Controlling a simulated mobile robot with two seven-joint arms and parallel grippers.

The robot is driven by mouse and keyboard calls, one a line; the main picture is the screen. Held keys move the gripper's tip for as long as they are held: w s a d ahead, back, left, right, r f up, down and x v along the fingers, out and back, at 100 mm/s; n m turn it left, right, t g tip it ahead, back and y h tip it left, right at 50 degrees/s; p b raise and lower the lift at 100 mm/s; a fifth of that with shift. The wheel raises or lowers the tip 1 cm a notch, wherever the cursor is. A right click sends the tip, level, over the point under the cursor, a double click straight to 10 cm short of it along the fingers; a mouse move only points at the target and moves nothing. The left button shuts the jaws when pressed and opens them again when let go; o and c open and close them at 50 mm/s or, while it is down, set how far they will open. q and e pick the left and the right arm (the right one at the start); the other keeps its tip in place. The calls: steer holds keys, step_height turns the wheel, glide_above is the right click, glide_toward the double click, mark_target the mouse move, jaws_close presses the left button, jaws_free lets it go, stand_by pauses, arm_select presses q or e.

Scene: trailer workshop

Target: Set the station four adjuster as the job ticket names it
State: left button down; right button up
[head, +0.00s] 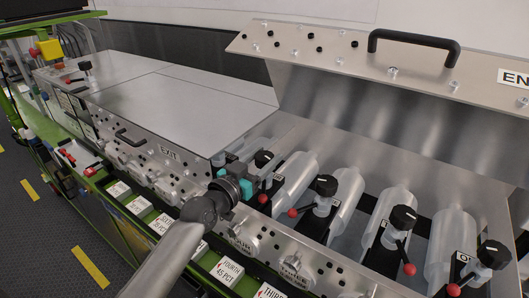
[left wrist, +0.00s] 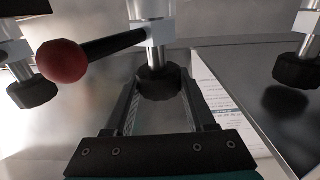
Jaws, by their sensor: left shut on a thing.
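My left gripper (head: 258,170) reaches over the open machine to the leftmost visible black adjuster knob (head: 263,157). In the left wrist view my left gripper (left wrist: 160,100) has its fingers on either side of a black knob (left wrist: 160,82) and is shut on it. A lever with a red ball (left wrist: 62,61) stands beside that knob. A card reading "FOURTH 45 PCT" (head: 227,270) sits in the green front rail. I cannot read a station number on the held adjuster. My right gripper is not in view.
More adjusters stand to the right, with black knobs (head: 326,185) (head: 403,217) (head: 494,254) and red-ball levers (head: 409,269). A raised lid with a black handle (head: 414,43) stands behind them. Closed steel covers (head: 170,105) lie to the left. Printed paper (left wrist: 222,100) shows beneath the knobs.

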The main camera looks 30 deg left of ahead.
arm_select(q)
steer(key=shift+c, duration=1.2)
jaws_free()
steer(key=s+a+b, duration=0.2)
steer(key=s, duration=1.3)
steer(key=shift+a, duration=0.15)
